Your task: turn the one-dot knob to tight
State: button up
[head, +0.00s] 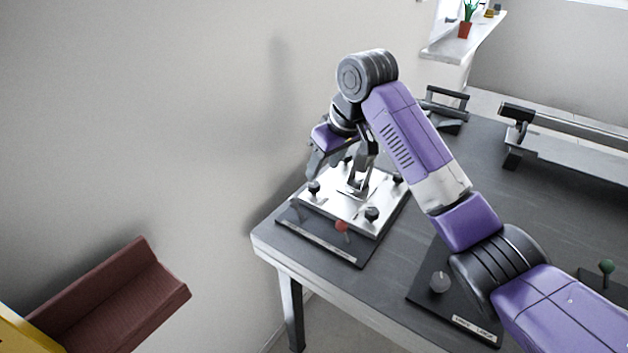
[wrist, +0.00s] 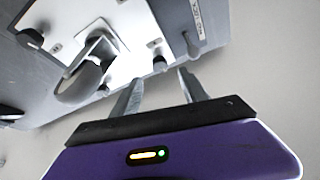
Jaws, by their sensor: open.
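A pale metal plate (head: 335,208) with several dark knobs sits on a dark base at the table's near left corner. My gripper (head: 334,176) is over the plate's left side, pointing down. In the wrist view my gripper (wrist: 159,77) is open and empty, its two fingers apart. A dark knob (wrist: 160,64) shows just beyond and between the fingertips; it appears to be the plate's left knob (head: 314,187) in the head view. Small marks sit on the plate beside it, but I cannot count the dots. I cannot tell which knob has one dot.
A grey bent handle (wrist: 84,82) rises from the plate's middle. A grey lever (wrist: 191,45) stands near the right finger. A wall lies close on the left. A round grey knob (head: 439,282) sits on another panel.

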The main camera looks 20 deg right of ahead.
aim_at(314, 185)
jog(key=x, duration=0.7)
jog(key=shift+w+f+b, duration=0.15)
jog(key=shift+f+b, duration=0.05)
jog(key=shift+b, duration=0.15)
grip_shut()
